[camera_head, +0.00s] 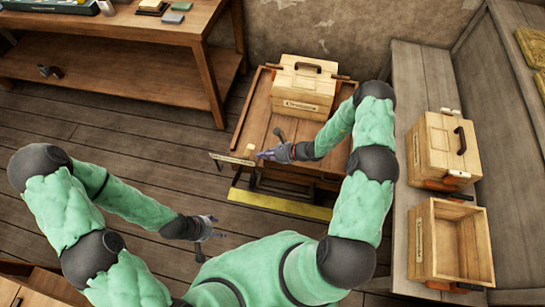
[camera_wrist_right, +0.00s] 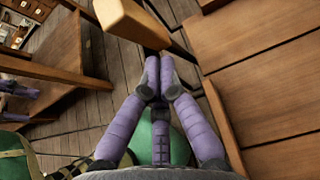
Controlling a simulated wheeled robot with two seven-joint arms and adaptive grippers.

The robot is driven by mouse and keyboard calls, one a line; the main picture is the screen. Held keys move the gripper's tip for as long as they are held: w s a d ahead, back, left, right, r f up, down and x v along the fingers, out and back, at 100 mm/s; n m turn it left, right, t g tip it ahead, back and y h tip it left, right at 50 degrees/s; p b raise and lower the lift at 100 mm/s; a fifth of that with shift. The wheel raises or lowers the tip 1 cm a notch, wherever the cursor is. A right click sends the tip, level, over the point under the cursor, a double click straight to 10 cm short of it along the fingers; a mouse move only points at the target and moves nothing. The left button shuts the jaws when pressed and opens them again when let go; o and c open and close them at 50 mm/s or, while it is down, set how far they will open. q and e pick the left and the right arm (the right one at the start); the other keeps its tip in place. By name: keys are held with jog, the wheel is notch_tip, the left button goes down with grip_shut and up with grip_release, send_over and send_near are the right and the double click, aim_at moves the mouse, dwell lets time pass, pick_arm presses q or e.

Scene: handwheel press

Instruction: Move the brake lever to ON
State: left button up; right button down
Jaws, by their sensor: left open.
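What looks like the brake lever's pale wooden handle (camera_head: 249,150) stands at the left front of the wooden press table, by a narrow plate (camera_head: 228,160) whose marks I cannot read. My right gripper (camera_head: 264,154) is just right of the handle. In the right wrist view the wooden handle (camera_wrist_right: 135,22) is large, just beyond the purple fingertips (camera_wrist_right: 158,60). The fingers are drawn together with nothing seen between them; contact with the handle is unclear. My left gripper (camera_head: 212,228) is open and empty, low over the floor, away from the lever.
A lidded wooden box (camera_head: 303,85) sits at the back of the press table (camera_head: 257,110). A yellow strip (camera_head: 280,204) runs along its front. Another lidded box (camera_head: 447,147) and an open crate (camera_head: 424,285) stand on the right bench (camera_head: 408,75). A workbench (camera_head: 120,28) is at upper left.

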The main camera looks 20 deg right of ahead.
jog(key=shift+w+a+r, duration=0.15)
jog(key=shift+w+a, duration=0.15)
jog(key=shift+a, duration=0.15)
jog(key=w+a+r+p, duration=0.1)
jog(key=a, duration=0.1)
jog(key=w+a+r+g+h+p, duration=0.1)
jog(key=w+a+h+p, duration=0.1)
jog(key=a, duration=0.1)
jog(key=shift+w+a+r+g, duration=0.3)
jog(key=shift+r, duration=0.1)
jog(key=w+a+h, duration=0.1)
jog(key=w+a, duration=0.4)
jog(key=a, duration=0.2)
jog(key=shift+a+g+h, duration=0.3)
jog(key=shift+g, duration=0.1)
jog(key=shift+w+a, duration=0.1)
jog(key=shift+w, duration=0.05)
